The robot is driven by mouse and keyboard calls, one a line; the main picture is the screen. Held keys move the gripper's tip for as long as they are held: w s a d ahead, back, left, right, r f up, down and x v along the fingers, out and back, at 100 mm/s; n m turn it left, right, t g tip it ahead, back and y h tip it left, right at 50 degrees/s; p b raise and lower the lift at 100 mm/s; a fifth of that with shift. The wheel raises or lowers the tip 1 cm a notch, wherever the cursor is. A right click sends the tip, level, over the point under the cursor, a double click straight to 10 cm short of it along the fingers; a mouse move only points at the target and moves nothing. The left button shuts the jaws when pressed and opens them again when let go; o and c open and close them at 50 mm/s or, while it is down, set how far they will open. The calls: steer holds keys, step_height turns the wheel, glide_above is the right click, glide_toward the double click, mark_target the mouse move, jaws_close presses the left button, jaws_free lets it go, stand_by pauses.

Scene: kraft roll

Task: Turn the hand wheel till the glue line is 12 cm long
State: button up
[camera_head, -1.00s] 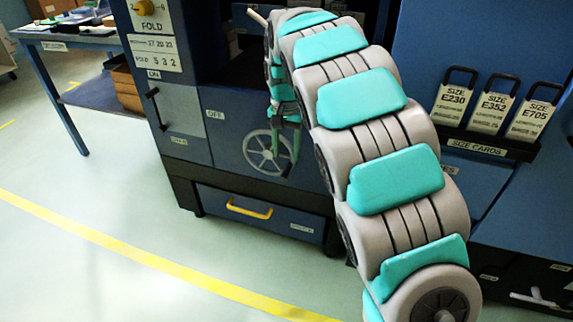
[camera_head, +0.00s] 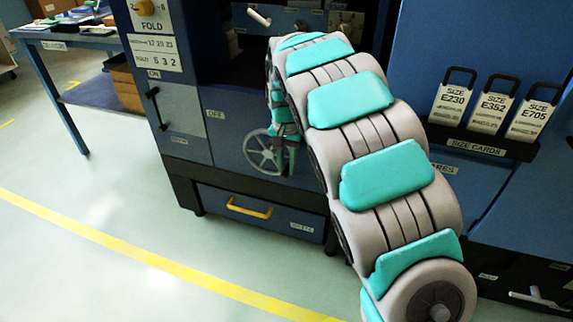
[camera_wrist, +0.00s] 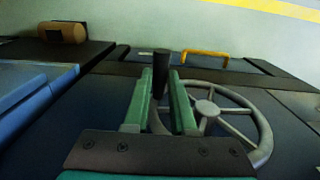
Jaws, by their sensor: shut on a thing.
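The hand wheel (camera_head: 262,153) is a grey spoked wheel on the dark blue front of the machine. It also shows in the wrist view (camera_wrist: 208,108), at the right. My gripper (camera_wrist: 162,84) has two green fingers shut on the wheel's upright black handle (camera_wrist: 160,66), at the rim's left side in that view. In the head view my gripper is partly hidden by my arm, at the wheel's right side. No glue line can be made out in either view.
A drawer with a yellow handle (camera_head: 249,208) lies below the wheel. A lever (camera_head: 155,108) stands left of it between ON and OFF labels. A rack of size cards (camera_head: 487,108) hangs at the right. A table (camera_head: 68,38) stands at the far left. The floor in front is clear.

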jaws_close()
stand_by(0.7)
steer(key=shift+w+f, duration=0.1)
steer(key=shift+w, duration=0.05)
